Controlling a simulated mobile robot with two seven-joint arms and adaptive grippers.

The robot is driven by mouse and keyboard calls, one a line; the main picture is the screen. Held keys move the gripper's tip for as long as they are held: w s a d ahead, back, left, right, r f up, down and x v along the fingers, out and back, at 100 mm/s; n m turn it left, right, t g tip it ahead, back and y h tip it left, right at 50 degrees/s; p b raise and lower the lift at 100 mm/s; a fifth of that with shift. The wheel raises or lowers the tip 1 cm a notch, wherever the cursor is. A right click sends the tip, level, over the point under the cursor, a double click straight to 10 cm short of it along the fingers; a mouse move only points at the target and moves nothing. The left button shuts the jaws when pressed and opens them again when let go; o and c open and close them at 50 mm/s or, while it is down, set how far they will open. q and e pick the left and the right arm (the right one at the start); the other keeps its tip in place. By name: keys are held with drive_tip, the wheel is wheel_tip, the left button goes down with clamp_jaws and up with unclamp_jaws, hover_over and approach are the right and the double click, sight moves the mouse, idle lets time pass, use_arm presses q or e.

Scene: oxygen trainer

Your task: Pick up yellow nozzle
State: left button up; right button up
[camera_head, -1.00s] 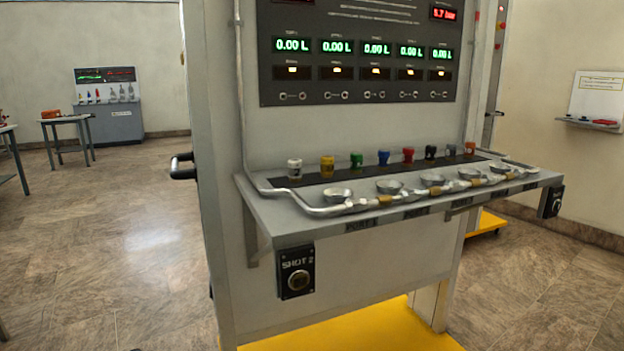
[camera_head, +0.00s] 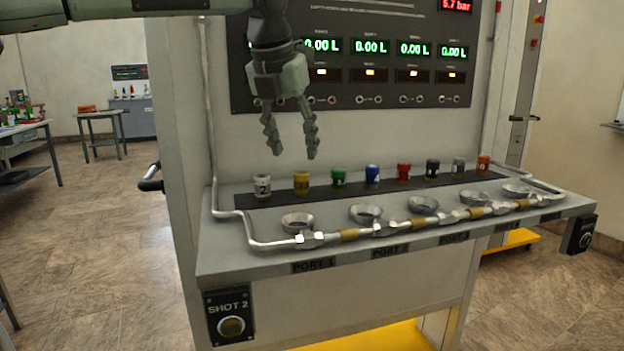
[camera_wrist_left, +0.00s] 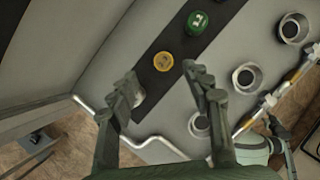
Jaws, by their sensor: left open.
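The yellow nozzle (camera_head: 301,184) stands upright on the dark strip at the back of the shelf, between a white nozzle (camera_head: 262,187) and a green nozzle (camera_head: 338,177). My left gripper (camera_head: 291,150) hangs above the yellow nozzle, fingers pointing down, apart and empty. In the left wrist view the yellow nozzle (camera_wrist_left: 163,61) shows from above, ahead of the fingertips and between their lines. The green nozzle (camera_wrist_left: 197,22) is beyond it. The left finger partly hides the white nozzle. My left gripper (camera_wrist_left: 162,88) touches nothing.
Blue (camera_head: 372,176), red (camera_head: 403,173) and further nozzles continue along the strip to the right. Metal port rings (camera_head: 298,222) and a pipe (camera_head: 270,243) run along the shelf front. The display panel (camera_head: 370,60) rises behind my left gripper.

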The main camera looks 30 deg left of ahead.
sight(301, 173)
use_arm(q)
drive_tip(key=x, duration=0.7)
drive_tip(key=shift+d+f, duration=0.25)
drive_tip(key=shift+d, duration=0.05)
clamp_jaws()
